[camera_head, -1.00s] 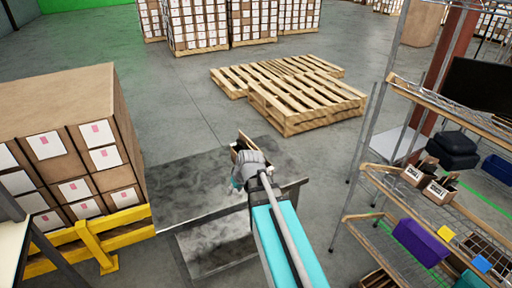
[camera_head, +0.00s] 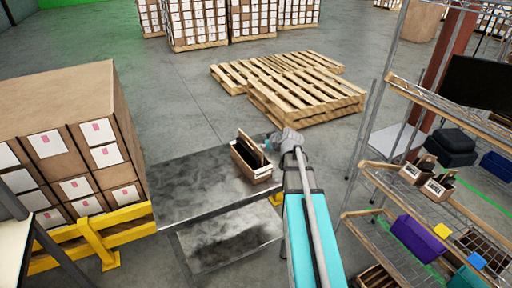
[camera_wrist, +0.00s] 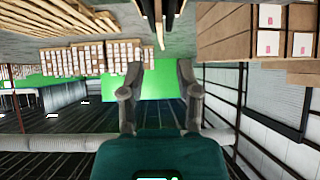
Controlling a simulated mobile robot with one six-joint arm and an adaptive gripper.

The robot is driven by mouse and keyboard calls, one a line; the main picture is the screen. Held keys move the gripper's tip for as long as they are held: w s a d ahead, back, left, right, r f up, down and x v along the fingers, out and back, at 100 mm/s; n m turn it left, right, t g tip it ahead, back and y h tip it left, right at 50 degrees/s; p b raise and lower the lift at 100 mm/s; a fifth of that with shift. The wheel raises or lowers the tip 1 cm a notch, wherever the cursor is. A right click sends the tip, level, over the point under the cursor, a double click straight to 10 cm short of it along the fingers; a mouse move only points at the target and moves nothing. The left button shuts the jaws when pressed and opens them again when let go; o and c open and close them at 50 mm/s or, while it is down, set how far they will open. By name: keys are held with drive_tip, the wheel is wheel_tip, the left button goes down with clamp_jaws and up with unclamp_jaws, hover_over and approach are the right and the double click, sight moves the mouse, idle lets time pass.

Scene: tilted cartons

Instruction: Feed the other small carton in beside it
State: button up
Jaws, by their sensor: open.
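An open-topped brown carton (camera_head: 250,178) with a dark inside stands on the grey metal table, near its right end. Two small open cartons, one (camera_head: 411,173) beside the other (camera_head: 438,189), stand on the wire shelf at the right, with dark things inside.
The metal table (camera_head: 185,185) is bare left of the carton. Stacked boxes (camera_head: 60,110) and a yellow barrier (camera_head: 95,240) stand at the left. Empty pallets (camera_head: 305,95) lie beyond.

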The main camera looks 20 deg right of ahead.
sight(255, 151)
drive_tip(key=shift+b+x, duration=3.1)
drive_tip(key=shift+x, duration=1.9)
clamp_jaws()
wheel_tip(255, 151, up, 8)
drive_tip(key=p, duration=0.8)
